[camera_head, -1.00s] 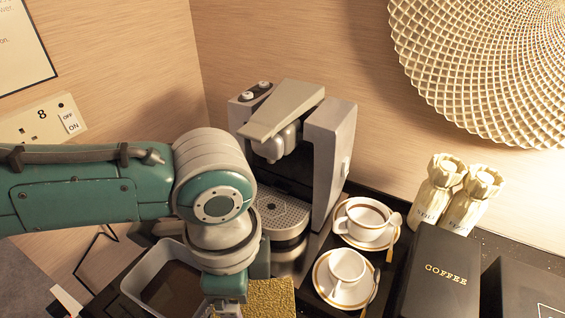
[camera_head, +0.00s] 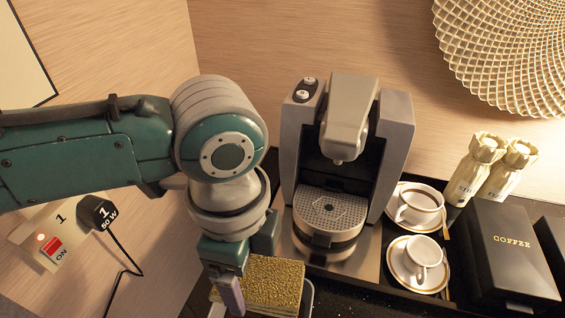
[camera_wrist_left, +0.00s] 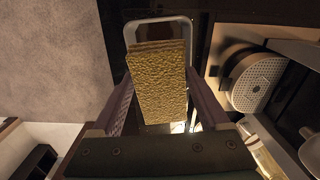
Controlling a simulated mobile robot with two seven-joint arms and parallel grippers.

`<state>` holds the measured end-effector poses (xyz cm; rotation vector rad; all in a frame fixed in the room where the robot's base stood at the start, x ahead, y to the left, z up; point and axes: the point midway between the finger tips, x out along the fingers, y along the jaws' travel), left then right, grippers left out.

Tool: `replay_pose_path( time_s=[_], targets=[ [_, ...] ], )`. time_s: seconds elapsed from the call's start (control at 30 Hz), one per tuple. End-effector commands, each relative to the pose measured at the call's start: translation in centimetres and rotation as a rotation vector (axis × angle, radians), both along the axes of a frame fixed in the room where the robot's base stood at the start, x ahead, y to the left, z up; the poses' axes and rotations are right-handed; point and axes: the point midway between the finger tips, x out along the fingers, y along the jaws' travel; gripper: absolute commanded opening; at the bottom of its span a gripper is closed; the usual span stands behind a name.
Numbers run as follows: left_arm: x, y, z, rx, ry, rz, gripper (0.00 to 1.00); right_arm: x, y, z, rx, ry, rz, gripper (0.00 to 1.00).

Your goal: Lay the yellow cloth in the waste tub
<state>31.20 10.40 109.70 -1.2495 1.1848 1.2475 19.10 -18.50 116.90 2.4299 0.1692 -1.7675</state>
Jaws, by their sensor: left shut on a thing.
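The yellow cloth (camera_head: 268,284) is a thick, folded, rough-textured block. My left gripper (camera_head: 240,288) is shut on it at the bottom of the head view. The left wrist view shows the cloth (camera_wrist_left: 160,85) between my two fingers. The waste tub (camera_head: 309,297) shows only as a pale rim beside the cloth in the head view. In the left wrist view the tub's light rim (camera_wrist_left: 158,21) shows past the cloth, which hides much of its inside. The cloth appears above the tub; the gap cannot be judged. My right gripper is not in view.
A coffee machine (camera_head: 345,165) stands just right of my left gripper. Further right are two cups (camera_head: 420,205) on saucers, a black coffee box (camera_head: 508,250) and two cream-wrapped bottles (camera_head: 478,165). A socket with a plug (camera_head: 97,212) is on the left wall.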

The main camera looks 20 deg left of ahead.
Motion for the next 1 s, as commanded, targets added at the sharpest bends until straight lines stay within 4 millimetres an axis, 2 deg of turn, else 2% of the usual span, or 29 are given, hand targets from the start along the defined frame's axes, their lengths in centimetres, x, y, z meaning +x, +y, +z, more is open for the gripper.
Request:
replay_pose_path(
  time_s=[0.03,0.6,1.0],
  targets=[
    [0.0,0.0,-0.9,0.000,0.000,0.000,0.27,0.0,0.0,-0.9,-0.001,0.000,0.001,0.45],
    [0.0,0.1,-6.6,0.002,0.000,0.001,0.27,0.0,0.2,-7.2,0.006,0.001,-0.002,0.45],
    [0.0,0.0,-10.1,0.001,0.000,0.001,0.27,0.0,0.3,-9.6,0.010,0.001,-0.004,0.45]
  ],
)
